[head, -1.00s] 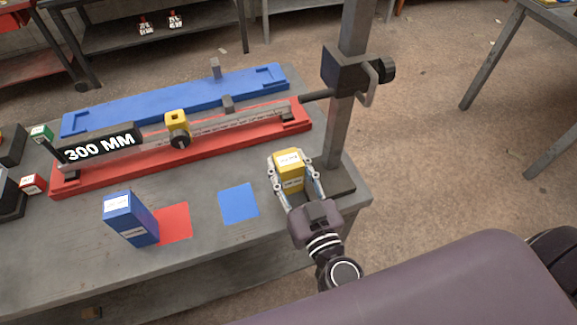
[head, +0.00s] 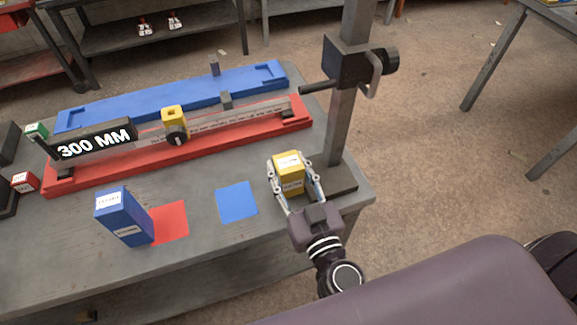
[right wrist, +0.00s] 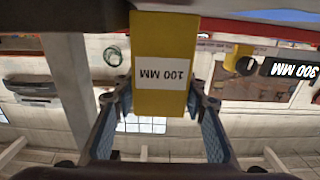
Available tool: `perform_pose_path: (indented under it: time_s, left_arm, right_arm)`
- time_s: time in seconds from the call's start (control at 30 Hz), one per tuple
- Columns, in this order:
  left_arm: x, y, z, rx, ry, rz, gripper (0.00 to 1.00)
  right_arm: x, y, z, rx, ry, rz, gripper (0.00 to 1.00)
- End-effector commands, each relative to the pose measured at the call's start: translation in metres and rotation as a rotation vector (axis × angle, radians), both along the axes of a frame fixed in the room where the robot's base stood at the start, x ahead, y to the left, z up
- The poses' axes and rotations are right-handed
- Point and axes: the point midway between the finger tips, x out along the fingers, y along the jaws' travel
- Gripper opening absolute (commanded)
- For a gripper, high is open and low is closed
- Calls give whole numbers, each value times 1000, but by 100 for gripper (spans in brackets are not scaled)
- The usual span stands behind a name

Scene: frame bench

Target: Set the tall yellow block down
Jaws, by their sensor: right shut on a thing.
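The tall yellow block (head: 289,160) is in the head view at the right end of the bench, beside the dark foot of the post. My right gripper (head: 291,178) is shut on it, one finger on each side. In the right wrist view the yellow block (right wrist: 165,40) shows a white "100 MM" label, upside down, between the fingers of the right gripper (right wrist: 160,105). Whether the block's bottom touches the bench is hidden. My left gripper is not in view.
A blue block (head: 124,217) stands beside a red square (head: 170,222). A blue square (head: 237,201) is bare. Behind are a red tray (head: 110,172) with a ruler and a "300 MM" sign (head: 92,145), and a blue tray (head: 165,98). The post (head: 345,120) rises close behind my right gripper.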

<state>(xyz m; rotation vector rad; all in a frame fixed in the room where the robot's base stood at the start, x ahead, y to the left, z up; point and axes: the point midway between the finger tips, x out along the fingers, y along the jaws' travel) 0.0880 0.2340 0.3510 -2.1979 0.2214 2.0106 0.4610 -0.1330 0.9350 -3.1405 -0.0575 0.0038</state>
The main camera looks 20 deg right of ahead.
Motion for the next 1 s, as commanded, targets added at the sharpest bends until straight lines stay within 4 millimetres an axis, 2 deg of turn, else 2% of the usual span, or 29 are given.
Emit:
perform_pose_path:
  time_s: [0.5,0.53,0.7,1.0]
  left_arm:
    - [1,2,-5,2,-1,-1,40]
    - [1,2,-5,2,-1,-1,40]
    - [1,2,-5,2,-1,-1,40]
    - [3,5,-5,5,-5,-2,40]
  right_arm:
    - [0,0,-9,-1,-4,0,0]
    - [0,0,-8,-1,-4,0,41]
    - [0,0,-9,0,-3,0,60]
    - [-2,0,-11,-1,3,0,60]
